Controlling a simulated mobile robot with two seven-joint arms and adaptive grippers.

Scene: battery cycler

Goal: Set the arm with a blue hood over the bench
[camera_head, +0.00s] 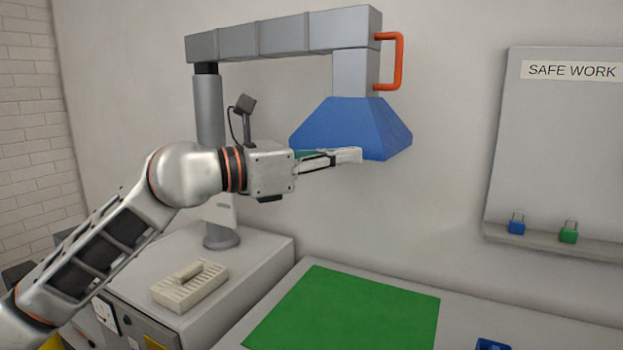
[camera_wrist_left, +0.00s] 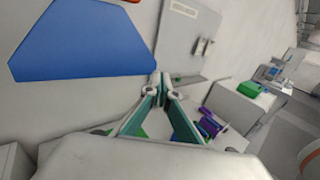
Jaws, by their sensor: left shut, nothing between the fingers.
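The hood also fills the upper left of the left wrist view (camera_wrist_left: 80,45). The bench (camera_head: 480,310) with a green mat (camera_head: 345,312) lies below and to the right. My left gripper (camera_head: 358,155) is shut and empty; in the head view its tips overlap the hood's lower edge. I cannot tell whether they touch. My right gripper is not in view.
A grey cabinet (camera_head: 255,262) at the left carries a beige slotted block (camera_head: 190,286). A board reading SAFE WORK (camera_head: 570,70) hangs at the right, with a blue padlock (camera_head: 516,227) and a green padlock (camera_head: 568,235) at its ledge. A blue container (camera_head: 492,344) is at the bottom edge.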

